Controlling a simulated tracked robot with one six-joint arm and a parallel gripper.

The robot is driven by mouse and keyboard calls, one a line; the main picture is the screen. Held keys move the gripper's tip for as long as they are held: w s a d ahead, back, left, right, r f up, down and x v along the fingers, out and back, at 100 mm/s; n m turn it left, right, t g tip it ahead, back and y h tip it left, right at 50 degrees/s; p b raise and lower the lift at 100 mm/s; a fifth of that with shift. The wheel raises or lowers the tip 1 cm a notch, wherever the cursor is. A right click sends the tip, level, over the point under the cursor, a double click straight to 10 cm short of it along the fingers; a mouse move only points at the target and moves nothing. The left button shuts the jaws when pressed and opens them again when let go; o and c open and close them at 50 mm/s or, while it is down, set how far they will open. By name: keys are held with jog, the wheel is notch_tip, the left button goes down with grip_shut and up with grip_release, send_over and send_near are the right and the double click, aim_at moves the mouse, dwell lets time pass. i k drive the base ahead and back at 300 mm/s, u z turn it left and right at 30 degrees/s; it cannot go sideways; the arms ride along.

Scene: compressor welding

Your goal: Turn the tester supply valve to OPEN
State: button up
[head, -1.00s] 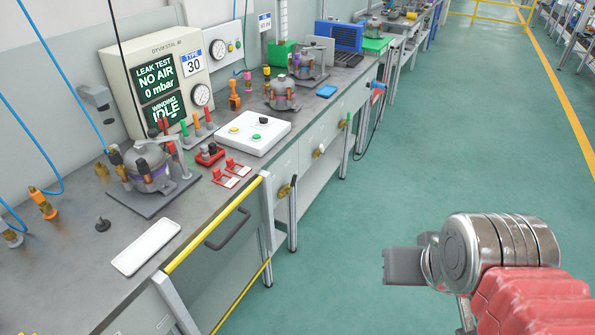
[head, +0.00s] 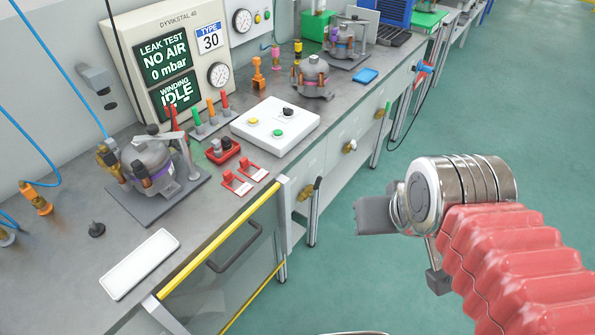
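The tester (head: 172,65) stands at the back of the bench, with screens reading "LEAK TEST NO AIR 0 mbar" and "WINDING IDLE". Brass valve-like fittings sit along the bench's front: one with a dark lever (head: 306,190) near the yellow-edged guard, a middle one (head: 349,146), and one with a green handle (head: 380,113) farther along. I cannot tell which is the tester supply valve, and no OPEN mark is readable. My gripper (head: 374,216) is a grey block at the end of my arm, over the floor to the right of the bench, apart from the fittings. Its fingers cannot be told apart.
A compressor (head: 150,167) sits on a dark plate. A white button box (head: 275,126), red clips (head: 238,183) and a white tray (head: 139,263) lie on the bench. The yellow-edged guard (head: 220,240) with a dark handle juts along the front. The green floor (head: 480,130) is clear.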

aim_at(317, 182)
jog(key=u, duration=0.5)
jog(key=i, duration=0.9)
jog(key=u, duration=0.55)
